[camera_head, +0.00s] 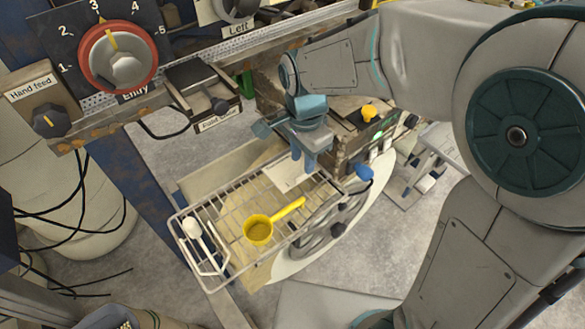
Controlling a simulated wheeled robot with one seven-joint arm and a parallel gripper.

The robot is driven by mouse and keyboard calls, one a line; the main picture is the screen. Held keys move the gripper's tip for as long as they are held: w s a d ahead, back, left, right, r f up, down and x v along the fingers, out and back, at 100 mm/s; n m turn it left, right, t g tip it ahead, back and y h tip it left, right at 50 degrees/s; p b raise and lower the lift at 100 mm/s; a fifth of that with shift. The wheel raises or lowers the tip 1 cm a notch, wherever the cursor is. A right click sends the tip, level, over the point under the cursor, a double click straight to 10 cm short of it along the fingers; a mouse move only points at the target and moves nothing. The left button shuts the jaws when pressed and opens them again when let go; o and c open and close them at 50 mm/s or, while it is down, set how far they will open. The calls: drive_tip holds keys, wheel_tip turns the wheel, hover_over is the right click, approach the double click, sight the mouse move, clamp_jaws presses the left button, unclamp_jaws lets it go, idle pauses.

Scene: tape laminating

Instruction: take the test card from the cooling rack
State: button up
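The test card (284,178) is a small white sheet. It lies on the far right part of the wire cooling rack (233,190). My gripper (303,166) points down at the far right edge of the card, with its blue fingers overlapping that edge in the picture. The fingers are close together. I cannot tell whether they touch or pinch the card, and its edge behind them is hidden.
A machine panel with a red dial (117,58) stands at upper left. Grey floor shows around.

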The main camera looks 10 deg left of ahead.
sight(303, 174)
wheel_tip(303, 174, down, 5)
drive_tip(key=shift+f+p, duration=0.1)
drive_tip(key=shift+p, duration=0.2)
clamp_jaws()
drive_tip(key=shift+r, duration=0.2)
